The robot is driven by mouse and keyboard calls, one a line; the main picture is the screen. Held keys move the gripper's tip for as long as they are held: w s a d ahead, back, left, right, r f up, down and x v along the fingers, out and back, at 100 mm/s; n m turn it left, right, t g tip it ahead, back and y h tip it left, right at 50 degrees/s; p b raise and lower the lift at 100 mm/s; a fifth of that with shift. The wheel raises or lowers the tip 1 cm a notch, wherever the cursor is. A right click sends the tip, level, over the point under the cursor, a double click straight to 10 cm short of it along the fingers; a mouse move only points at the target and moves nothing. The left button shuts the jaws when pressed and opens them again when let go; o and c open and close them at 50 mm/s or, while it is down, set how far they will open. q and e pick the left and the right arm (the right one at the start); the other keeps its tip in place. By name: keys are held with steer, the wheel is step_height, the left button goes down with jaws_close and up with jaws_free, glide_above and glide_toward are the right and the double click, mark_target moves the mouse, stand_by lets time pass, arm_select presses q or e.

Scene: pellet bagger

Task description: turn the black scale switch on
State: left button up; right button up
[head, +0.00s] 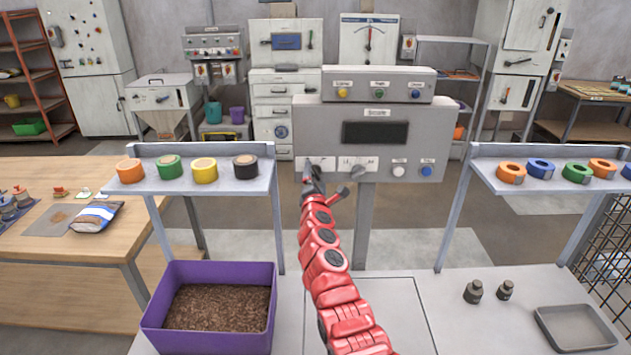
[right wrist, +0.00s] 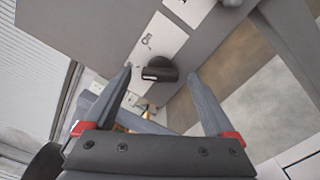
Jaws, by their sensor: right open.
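The grey scale panel (head: 437,172) with a dark display stands ahead in the head view. In the right wrist view, a black switch knob (right wrist: 160,70) sits at the lower end of a white plate on this panel. My right gripper (right wrist: 160,73) is open, with one fingertip on each side of that knob and visible gaps beside it. In the head view, my right gripper (head: 325,179) is at the panel's lower left and largely hides this knob. My left gripper is not in view.
A second black knob (head: 358,172) sits just right on the panel. White and blue buttons (head: 426,171) are farther right. Shelves of tape rolls (head: 205,183) flank the panel. A purple bin (head: 208,343) of pellets, small weights (head: 473,292) and a grey tray (head: 575,328) stand in front.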

steer(key=c, duration=1.4)
steer(key=shift+f+m+b, duration=0.25)
steer(key=shift+m+b, duration=0.9)
steer(key=shift+m, duration=0.15)
steer(key=shift+r+m+b, duration=0.1)
steer(key=shift+m+b, duration=4.7)
steer(key=shift+b, duration=1.25)
